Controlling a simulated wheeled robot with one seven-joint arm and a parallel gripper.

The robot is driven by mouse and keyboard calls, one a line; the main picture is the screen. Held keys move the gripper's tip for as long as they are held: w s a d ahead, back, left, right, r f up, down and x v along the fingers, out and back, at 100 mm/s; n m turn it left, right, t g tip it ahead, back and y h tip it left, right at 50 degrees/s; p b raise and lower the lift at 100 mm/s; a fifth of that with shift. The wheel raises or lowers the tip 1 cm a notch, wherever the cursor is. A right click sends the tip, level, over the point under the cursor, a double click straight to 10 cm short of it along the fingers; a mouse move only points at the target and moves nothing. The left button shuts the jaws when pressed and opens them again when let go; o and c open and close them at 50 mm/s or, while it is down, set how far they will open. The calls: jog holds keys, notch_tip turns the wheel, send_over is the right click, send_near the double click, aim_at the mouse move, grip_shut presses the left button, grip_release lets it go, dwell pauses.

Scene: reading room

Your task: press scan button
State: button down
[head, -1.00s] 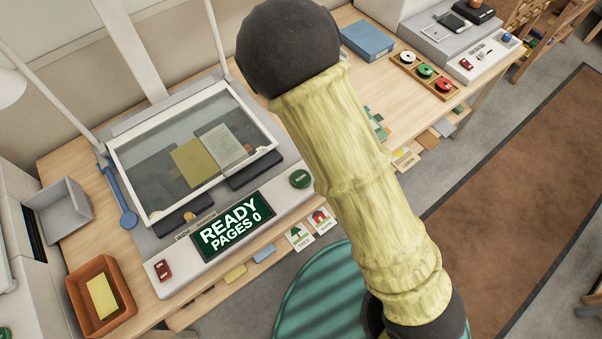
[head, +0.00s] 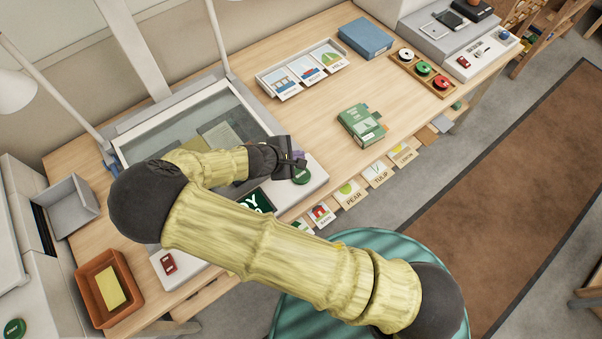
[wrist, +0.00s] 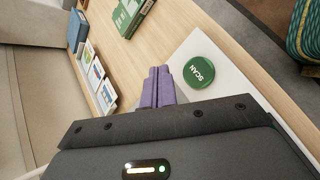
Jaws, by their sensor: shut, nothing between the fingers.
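The scan button (wrist: 200,72) is a round green disc marked SCAN on the white front panel of the scanner. It also shows in the head view (head: 301,176), right beside my gripper (head: 298,160). In the wrist view my gripper's purple fingers (wrist: 158,84) are shut with nothing between them. They appear just beside the button, apart from it in the picture; I cannot tell their height above the panel.
A green book (head: 360,125) and a tray of picture cards (head: 302,72) lie on the desk to the right. An orange tray (head: 88,283) stands at the left front. A red on/off switch (head: 168,264) is on the scanner's panel. The middle right desk is mostly clear.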

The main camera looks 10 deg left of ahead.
aim_at(298, 176)
jog(key=shift+f+b, duration=3.25)
jog(key=shift+f, duration=1.15)
jog(key=shift+f, duration=0.4)
jog(key=shift+f+b, duration=0.45)
jog(key=shift+f, duration=0.05)
jog(key=shift+r, duration=0.15)
jog(key=shift+r+p, duration=0.75)
jog(key=shift+r, duration=0.05)
jog(key=shift+r+p, duration=2)
jog(key=shift+r, duration=0.5)
